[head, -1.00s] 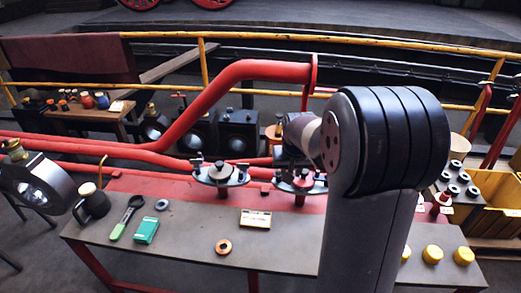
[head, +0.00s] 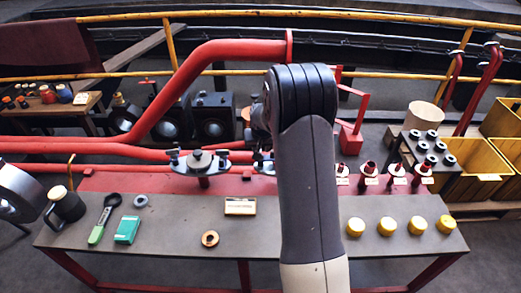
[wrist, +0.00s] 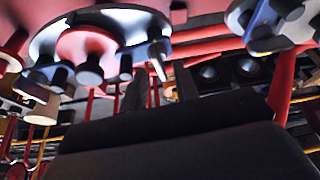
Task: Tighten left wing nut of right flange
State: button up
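The right flange (head: 264,166) is mostly hidden behind my arm in the head view; only its left edge shows. A small bluish part at that edge, possibly the left wing nut (head: 258,157), sits close beside my arm. The left flange (head: 199,162) is in plain view, a dark plate on a red stub with a wing nut at each side. In the wrist view a round flange with a red centre (wrist: 90,48) and hanging bolts fills the upper left. My gripper is hidden in the head view; its dark body (wrist: 185,145) fills the lower wrist view, and its fingertips are unclear.
The bench (head: 170,225) holds a green box (head: 127,229), a copper ring (head: 210,239), a small labelled box (head: 240,207) and yellow caps (head: 415,225). Red valve parts (head: 397,174) stand at right. A thick red pipe (head: 190,80) rises behind the flanges.

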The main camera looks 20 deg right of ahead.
jog(key=shift+w+d+f, duration=0.1)
jog(key=shift+w+f, duration=0.1)
jog(key=shift+f, duration=0.35)
jog(key=shift+c, duration=0.6)
grip_shut()
